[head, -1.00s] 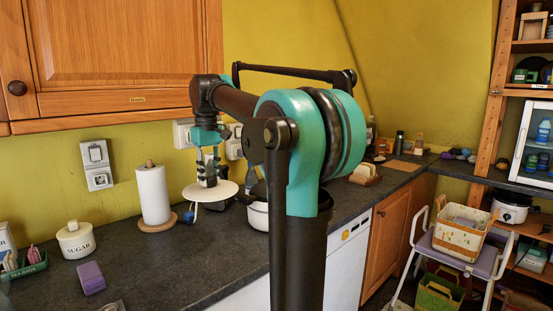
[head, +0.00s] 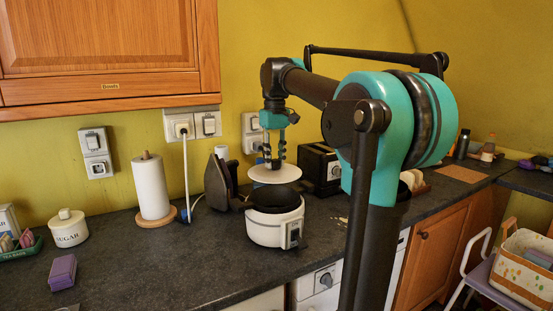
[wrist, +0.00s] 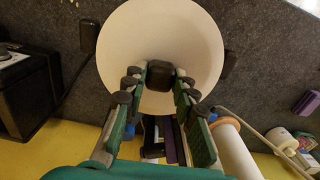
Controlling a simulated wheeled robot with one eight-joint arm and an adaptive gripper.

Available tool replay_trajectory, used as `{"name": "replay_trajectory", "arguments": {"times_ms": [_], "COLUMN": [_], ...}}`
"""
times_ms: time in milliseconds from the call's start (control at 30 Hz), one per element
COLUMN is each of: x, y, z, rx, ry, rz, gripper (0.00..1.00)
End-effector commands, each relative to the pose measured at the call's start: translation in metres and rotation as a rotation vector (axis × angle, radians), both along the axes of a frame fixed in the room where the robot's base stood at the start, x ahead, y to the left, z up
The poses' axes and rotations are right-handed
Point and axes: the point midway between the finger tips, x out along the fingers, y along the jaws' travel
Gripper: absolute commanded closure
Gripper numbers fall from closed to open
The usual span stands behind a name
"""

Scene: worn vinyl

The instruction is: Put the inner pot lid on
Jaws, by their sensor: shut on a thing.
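My gripper (head: 274,163) is shut on the dark knob (wrist: 160,75) of a round white lid (head: 274,175). The lid hangs roughly level over the white cooker (head: 272,232), with a visible gap above its dark inner pot (head: 277,199). In the wrist view the lid (wrist: 150,30) hides the pot's opening, and dark side handles (wrist: 86,36) show on both sides of it. How exactly the lid lines up with the pot in depth I cannot tell.
An iron (head: 217,183) stands close left of the cooker, its cord running to a wall socket. A black toaster (head: 318,168) stands behind right. A paper towel roll (head: 151,187), sugar jar (head: 69,228) and purple block (head: 62,272) are left. The front left counter is mostly clear.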

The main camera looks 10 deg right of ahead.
Motion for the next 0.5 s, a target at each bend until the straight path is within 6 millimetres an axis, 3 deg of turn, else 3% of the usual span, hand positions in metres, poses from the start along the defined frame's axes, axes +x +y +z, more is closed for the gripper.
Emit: {"name": "replay_trajectory", "arguments": {"times_ms": [500], "x": [-0.0001], "y": [0.0], "z": [-0.0086], "rx": [0.0], "ry": [0.0], "rz": [0.002], "gripper": [1.0]}}
